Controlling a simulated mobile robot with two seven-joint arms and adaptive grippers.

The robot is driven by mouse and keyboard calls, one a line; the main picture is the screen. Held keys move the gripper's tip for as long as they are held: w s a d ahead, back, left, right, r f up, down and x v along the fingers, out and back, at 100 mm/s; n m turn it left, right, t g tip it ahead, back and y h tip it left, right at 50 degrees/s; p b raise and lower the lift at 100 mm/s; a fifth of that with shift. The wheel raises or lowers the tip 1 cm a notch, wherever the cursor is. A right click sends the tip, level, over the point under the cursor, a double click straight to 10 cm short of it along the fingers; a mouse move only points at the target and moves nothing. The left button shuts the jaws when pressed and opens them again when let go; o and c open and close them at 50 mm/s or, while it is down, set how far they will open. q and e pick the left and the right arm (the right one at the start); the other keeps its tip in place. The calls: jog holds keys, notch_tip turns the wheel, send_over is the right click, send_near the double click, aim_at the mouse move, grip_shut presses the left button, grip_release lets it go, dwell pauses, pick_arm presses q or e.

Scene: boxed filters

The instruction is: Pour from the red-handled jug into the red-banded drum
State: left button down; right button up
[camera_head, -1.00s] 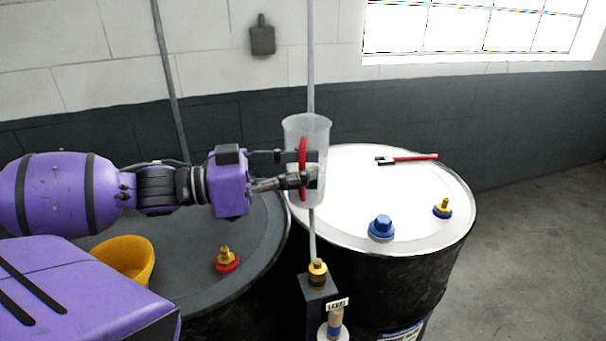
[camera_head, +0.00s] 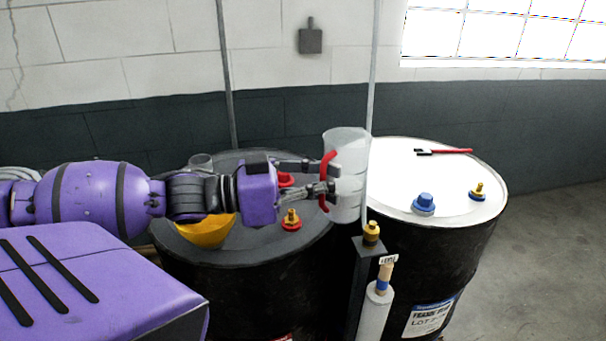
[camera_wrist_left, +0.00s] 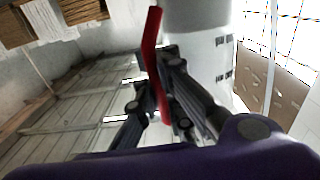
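The red-handled jug (camera_head: 350,180) is a translucent, roughly upright vessel. It hangs in the air near the gap between two drums. My left gripper (camera_head: 331,178) comes from the left and is shut on its red handle. The handle (camera_wrist_left: 152,60) also shows between the fingers in the left wrist view, with the pale jug body behind. Its contents cannot be made out. The left drum (camera_head: 250,270) has a dark lid and a trace of red low on its side; its band is mostly hidden. A red-based brass fitting (camera_head: 291,220) stands on that lid. My right gripper is not in view.
A yellow funnel (camera_head: 207,233) and a red cap (camera_head: 285,179) are on the dark lid. The right drum (camera_head: 440,255) has a white lid with blue fittings and a red-handled tool (camera_head: 445,151). A thin pole and dark post (camera_head: 366,275) stand just in front of the drums.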

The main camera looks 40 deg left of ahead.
pick_arm(q)
jog(key=d+f+n+t+y, duration=0.1)
jog(key=d+f+n+y, duration=0.1)
jog(key=f+n+y, duration=0.1)
jog(key=d+f+n+t+y, duration=0.2)
jog(key=f+y, duration=0.3)
jog(key=f, duration=0.3)
jog(key=s+d+f+n+t+y, duration=0.1)
jog(key=d+f+n+y, duration=0.2)
jog(key=f, duration=0.3)
jog(key=shift+d+f+n+t+y, duration=0.2)
jog(key=shift+d+n+t+y, duration=0.15)
jog(key=shift+d+y, duration=0.35)
